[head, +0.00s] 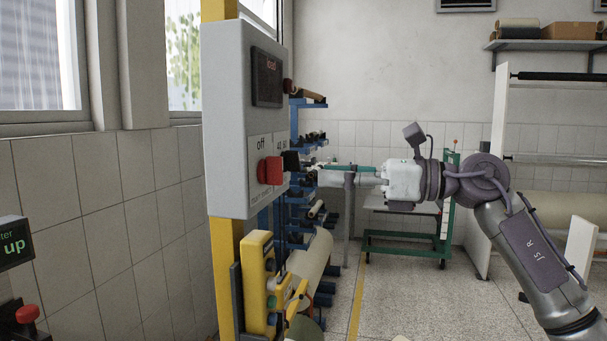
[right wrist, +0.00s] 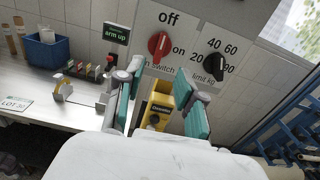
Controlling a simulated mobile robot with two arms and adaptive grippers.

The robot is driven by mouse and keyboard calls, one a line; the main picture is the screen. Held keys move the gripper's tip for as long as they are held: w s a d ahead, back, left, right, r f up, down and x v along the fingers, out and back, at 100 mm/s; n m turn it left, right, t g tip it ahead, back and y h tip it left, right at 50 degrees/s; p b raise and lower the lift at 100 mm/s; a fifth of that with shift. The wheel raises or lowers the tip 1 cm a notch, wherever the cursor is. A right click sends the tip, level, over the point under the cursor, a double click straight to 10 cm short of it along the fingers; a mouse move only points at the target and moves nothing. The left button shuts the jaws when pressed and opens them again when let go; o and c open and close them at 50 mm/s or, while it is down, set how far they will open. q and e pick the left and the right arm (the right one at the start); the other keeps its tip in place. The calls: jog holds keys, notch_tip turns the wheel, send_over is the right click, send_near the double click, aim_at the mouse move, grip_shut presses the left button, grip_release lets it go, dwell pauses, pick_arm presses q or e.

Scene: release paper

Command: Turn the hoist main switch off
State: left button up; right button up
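The hoist main switch is a red knob (head: 270,170) on the front of a grey control box (head: 228,110), beside the label "off". In the right wrist view the red knob (right wrist: 158,46) lies between "off" above and "on" to its right. Its exact setting is hard to read. My right gripper (head: 322,170) is to the right of the box, its fingers pointing left towards it. In the right wrist view its teal-padded fingers (right wrist: 172,78) are spread and empty, below the switch and apart from it. My left gripper is not in view.
A black limit knob (right wrist: 214,66) sits right of the switch; it also shows in the head view (head: 291,160). A yellow pendant (head: 258,280) hangs below the box. A blue rack (head: 305,150) with rolls stands behind. A bench (right wrist: 85,105) holds a blue bin (right wrist: 47,50).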

jog(key=shift+v, duration=1.65)
